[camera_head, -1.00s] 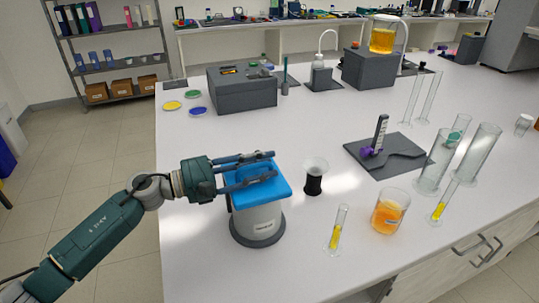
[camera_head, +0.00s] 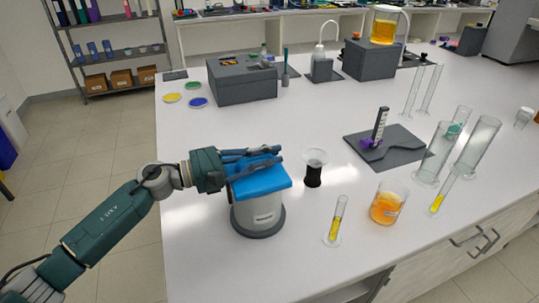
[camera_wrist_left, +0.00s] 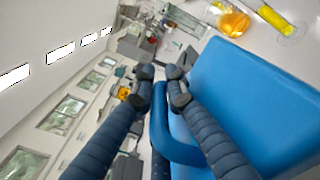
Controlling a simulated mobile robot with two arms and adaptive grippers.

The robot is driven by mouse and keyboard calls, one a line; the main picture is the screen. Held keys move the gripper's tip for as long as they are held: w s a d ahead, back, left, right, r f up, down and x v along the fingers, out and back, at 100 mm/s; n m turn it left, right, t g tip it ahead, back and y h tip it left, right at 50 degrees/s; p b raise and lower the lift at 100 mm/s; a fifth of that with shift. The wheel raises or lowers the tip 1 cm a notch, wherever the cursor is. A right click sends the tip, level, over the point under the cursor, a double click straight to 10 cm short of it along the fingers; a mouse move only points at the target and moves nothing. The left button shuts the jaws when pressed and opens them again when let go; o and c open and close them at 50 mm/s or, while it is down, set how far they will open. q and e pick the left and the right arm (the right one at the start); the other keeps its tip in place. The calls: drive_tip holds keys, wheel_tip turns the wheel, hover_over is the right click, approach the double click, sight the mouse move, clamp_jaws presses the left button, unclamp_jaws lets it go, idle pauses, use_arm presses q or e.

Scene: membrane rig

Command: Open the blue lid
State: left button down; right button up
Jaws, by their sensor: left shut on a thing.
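The blue lid (camera_head: 262,183) lies flat on top of a white round container (camera_head: 257,212) with a dark grey base. No gap shows between lid and container in the head view. My left gripper (camera_head: 278,156) reaches in from the left over the lid, shut on its raised blue handle. In the left wrist view the two ribbed fingers (camera_wrist_left: 162,88) lie on either side of the handle (camera_wrist_left: 170,130), beside the broad top of the lid (camera_wrist_left: 250,105). The fingers partly hide the handle. My right gripper is not in view.
A black-filled cup (camera_head: 314,170) stands close right of the container. A beaker of orange liquid (camera_head: 388,204) and a yellow-filled cylinder (camera_head: 337,218) stand further right. A grey box (camera_head: 242,84) is behind. The table (camera_head: 225,128) between is clear.

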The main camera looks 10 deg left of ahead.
use_arm(q)
drive_tip(key=shift+w+a+r+n+b, duration=0.25)
drive_tip(key=shift+w+r+n, duration=0.1)
drive_tip(key=shift+r+n, duration=0.25)
drive_tip(key=shift+w+a+r+n+b, duration=0.15)
drive_tip(key=shift+w+a+r+n, duration=0.15)
drive_tip(key=shift+n, duration=0.4)
drive_tip(key=shift+w+a+r+n, duration=0.3)
drive_tip(key=shift+w+r+n, duration=0.3)
drive_tip(key=shift+n, duration=0.3)
drive_tip(key=w+n, duration=0.1)
drive_tip(key=a+r+n+b, duration=0.1)
drive_tip(key=shift+w+a+n, duration=0.1)
drive_tip(key=shift+w+n, duration=0.25)
drive_tip(key=shift+n, duration=0.05)
drive_tip(key=n, duration=0.1)
drive_tip(key=w+a+n, duration=0.1)
drive_tip(key=w+n, duration=0.1)
drive_tip(key=shift+w+a+r+b, duration=0.15)
drive_tip(key=shift+a+r+b, duration=0.1)
drive_tip(key=shift+a+b, duration=0.1)
drive_tip(key=w+n, duration=0.1)
drive_tip(key=w+a+n, duration=0.1)
drive_tip(key=n, duration=0.1)
drive_tip(key=shift+f, duration=0.1)
